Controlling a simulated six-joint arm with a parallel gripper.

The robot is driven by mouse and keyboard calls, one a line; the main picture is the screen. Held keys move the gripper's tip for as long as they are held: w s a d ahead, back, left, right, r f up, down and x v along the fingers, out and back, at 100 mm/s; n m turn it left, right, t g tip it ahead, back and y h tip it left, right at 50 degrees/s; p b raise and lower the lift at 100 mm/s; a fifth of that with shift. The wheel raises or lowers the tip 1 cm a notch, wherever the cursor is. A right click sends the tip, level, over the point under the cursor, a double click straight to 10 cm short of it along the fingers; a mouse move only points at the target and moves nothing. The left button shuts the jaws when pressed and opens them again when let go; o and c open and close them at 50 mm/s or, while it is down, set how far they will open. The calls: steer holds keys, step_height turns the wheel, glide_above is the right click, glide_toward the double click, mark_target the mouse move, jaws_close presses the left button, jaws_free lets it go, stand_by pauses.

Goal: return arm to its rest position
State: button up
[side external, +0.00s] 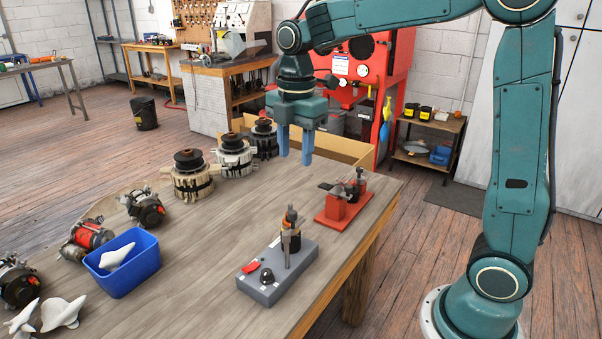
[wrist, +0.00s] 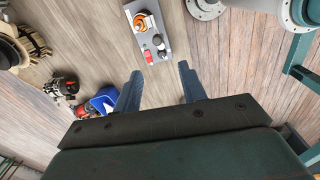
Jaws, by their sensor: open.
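My gripper (side external: 296,145) hangs pointing down above the back part of the wooden workbench (side external: 200,235), its blue fingers apart and nothing between them. The gripper is clear of the parts on the bench.
A grey test fixture (side external: 278,275) and a red fixture (side external: 335,207) stand near the bench's right edge. Several alternators (side external: 192,178) line the left and back. A blue bin (side external: 122,262) holds a white part. A cardboard box (side external: 345,150) sits behind the bench. The bench's middle is clear.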

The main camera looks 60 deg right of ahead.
steer(key=s+a+m+t, duration=0.1)
steer(key=s+m+t, duration=0.4)
steer(key=s+m, duration=1.2)
steer(key=s, duration=0.3)
steer(key=shift+s+a, duration=0.15)
steer(key=shift+s, duration=0.25)
